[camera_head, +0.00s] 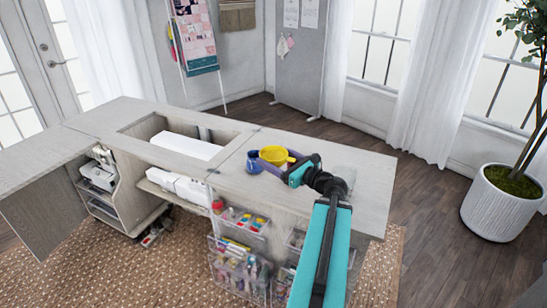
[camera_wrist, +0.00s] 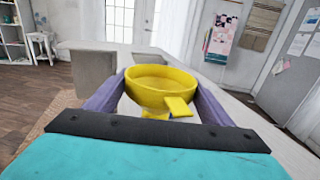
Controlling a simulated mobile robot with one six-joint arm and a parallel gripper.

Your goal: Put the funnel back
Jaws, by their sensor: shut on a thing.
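The yellow funnel (camera_head: 274,154) is a round, wide-mouthed bowl with a small tab on its rim. My gripper (camera_head: 268,161) is shut on it over the right part of the cabinet's pale wooden top (camera_head: 330,180). In the wrist view the funnel (camera_wrist: 165,84) sits between the two purple fingers of my gripper (camera_wrist: 163,90), mouth up, with the tab towards me. A bit of blue shows under the funnel there. The funnel's lower part is mostly hidden, and I cannot tell whether it touches the top.
Clear bins (camera_head: 240,265) with several sewing supplies hang on the cabinet front below. A recess (camera_head: 180,125) with a white machine lies left of the funnel. An open cabinet door (camera_head: 45,212) stands at far left. The top right of my gripper is clear.

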